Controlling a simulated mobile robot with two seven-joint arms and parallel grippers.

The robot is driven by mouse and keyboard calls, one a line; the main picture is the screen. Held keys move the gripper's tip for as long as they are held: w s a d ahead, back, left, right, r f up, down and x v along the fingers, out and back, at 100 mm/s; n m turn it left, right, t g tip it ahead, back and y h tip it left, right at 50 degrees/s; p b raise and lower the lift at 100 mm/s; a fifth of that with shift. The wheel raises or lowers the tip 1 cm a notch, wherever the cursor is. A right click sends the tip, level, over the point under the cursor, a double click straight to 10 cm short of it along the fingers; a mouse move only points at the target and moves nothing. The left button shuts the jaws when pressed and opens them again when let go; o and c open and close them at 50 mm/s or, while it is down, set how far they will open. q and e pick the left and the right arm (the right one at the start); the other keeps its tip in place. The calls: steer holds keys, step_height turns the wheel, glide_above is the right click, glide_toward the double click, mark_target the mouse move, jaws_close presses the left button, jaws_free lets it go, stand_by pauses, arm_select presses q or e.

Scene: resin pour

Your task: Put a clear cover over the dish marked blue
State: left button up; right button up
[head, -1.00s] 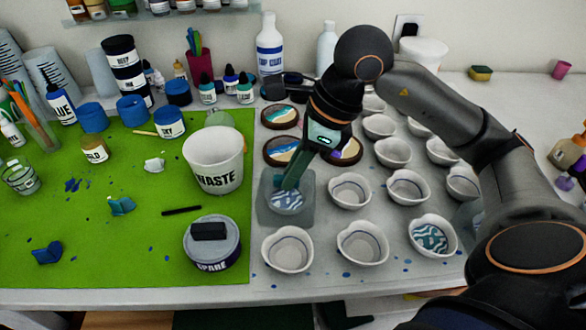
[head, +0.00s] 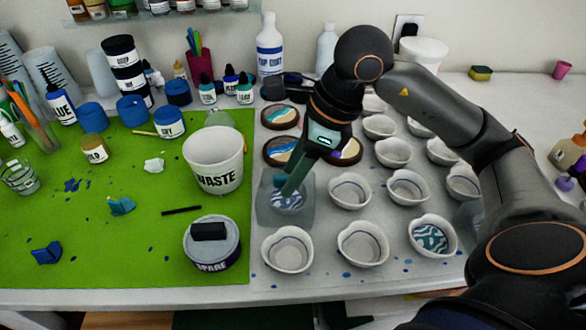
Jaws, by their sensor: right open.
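A clear square cover (head: 266,212) sits over a dish with a blue and white wavy pattern (head: 288,202), at the left end of a dish row. My right gripper (head: 287,190) is open, with its fingers at the top of this cover. Whether the fingers touch the cover is hard to tell. Another patterned dish (head: 431,238), teal and white, stands uncovered at the front right. Several empty white dishes with a blue line inside, such as the front one (head: 288,250), stand around. My left gripper is not in view.
A white waste tub (head: 214,165) and a spare tin (head: 212,248) stand on the green mat (head: 110,270), left of the cover. Round painted pieces (head: 280,118) lie behind it. Something clear (head: 468,215) shows partly behind my right arm.

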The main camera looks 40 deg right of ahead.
steer(key=p+v, duration=0.2)
steer(key=v, duration=1)
steer(key=shift+r, duration=0.25)
steer(key=shift+s+d, duration=0.1)
